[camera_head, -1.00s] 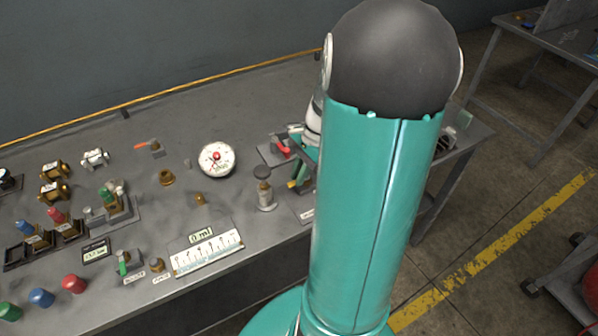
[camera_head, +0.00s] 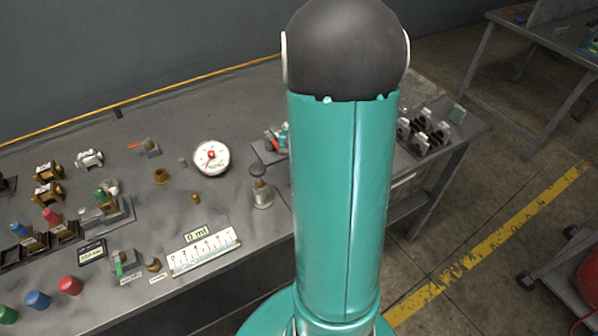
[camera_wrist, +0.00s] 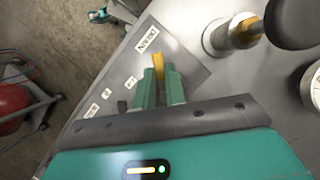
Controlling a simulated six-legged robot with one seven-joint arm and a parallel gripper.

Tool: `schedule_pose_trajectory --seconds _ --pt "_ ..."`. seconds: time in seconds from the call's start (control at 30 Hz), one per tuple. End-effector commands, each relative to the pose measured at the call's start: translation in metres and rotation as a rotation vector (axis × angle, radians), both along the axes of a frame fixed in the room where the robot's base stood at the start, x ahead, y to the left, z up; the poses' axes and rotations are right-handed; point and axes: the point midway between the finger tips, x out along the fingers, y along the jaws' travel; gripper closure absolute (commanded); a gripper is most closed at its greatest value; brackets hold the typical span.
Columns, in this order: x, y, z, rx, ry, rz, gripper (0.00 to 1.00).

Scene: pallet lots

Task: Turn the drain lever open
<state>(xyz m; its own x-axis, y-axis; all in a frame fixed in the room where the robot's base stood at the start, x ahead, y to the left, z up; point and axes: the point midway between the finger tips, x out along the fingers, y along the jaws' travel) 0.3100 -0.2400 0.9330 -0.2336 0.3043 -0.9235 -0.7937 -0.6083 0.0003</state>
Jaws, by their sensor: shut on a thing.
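The drain lever (camera_wrist: 158,62) is yellow and shows in the wrist view beside the DRAIN label (camera_wrist: 147,39) on a grey plate. My gripper (camera_wrist: 158,88) has its two green fingers shut on the lever, one on each side. The lever's lower part and pivot are hidden by the fingers.
A metal post with a dark knob (camera_head: 257,170) stands close to the lever, at upper right in the wrist view. A round gauge (camera_head: 211,157) and a 0 ml scale (camera_head: 203,248) are to its left. Black-and-white fittings (camera_head: 424,133) sit at the bench's right end.

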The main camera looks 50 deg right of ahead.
Motion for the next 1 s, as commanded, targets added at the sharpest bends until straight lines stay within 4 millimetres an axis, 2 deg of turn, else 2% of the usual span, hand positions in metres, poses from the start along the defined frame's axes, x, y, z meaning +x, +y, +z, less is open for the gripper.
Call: schedule_pose_trajectory --seconds 0.5,0.7,1.0 --pt "-0.006 -0.009 0.001 -0.004 -0.002 0.456 1.0" --pt "-0.007 -0.011 0.001 -0.003 -0.003 0.569 1.0" --pt "-0.007 -0.013 0.001 -0.004 -0.003 0.642 1.0"
